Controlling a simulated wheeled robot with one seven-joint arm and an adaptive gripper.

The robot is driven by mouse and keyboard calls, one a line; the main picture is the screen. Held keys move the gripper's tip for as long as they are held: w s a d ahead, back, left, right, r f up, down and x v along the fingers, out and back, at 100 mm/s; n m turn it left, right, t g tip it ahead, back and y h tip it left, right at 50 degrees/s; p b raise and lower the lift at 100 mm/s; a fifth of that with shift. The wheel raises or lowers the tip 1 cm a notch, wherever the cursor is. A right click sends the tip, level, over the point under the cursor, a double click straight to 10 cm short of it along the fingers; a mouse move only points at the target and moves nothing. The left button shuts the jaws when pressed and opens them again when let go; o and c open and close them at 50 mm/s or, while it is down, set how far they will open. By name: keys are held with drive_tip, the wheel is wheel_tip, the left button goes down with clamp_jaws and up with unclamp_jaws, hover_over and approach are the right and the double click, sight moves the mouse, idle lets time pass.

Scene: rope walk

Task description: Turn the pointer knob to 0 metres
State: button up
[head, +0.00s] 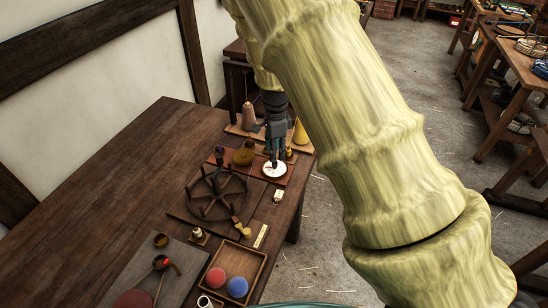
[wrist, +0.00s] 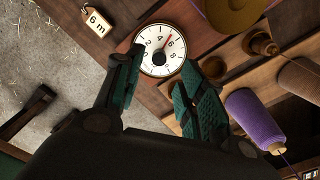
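The white round dial (wrist: 147,66) has black numerals and a red pointer. The pointer points between 4 and 6. The black pointer knob (wrist: 159,58) sits at the dial's centre. In the wrist view my gripper (wrist: 161,60) is open, with one green finger on each side of the dial. I cannot tell whether the fingers touch anything. In the head view my gripper (head: 272,163) points down over the dial (head: 275,174) and hides the knob.
A "6 m" tag (wrist: 95,19) lies beside the dial. A purple spool (wrist: 250,112) and a yellow cone (head: 300,133) stand close by. A dark spoked wheel (head: 216,195) and a tray with red and blue balls (head: 253,254) are nearer. The table's left side is clear.

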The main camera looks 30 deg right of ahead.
sight(275, 165)
drive_tip(key=shift+f+p, duration=0.55)
drive_tip(key=shift+f, duration=1.95)
drive_tip(key=shift+s+a, duration=0.1)
clamp_jaws()
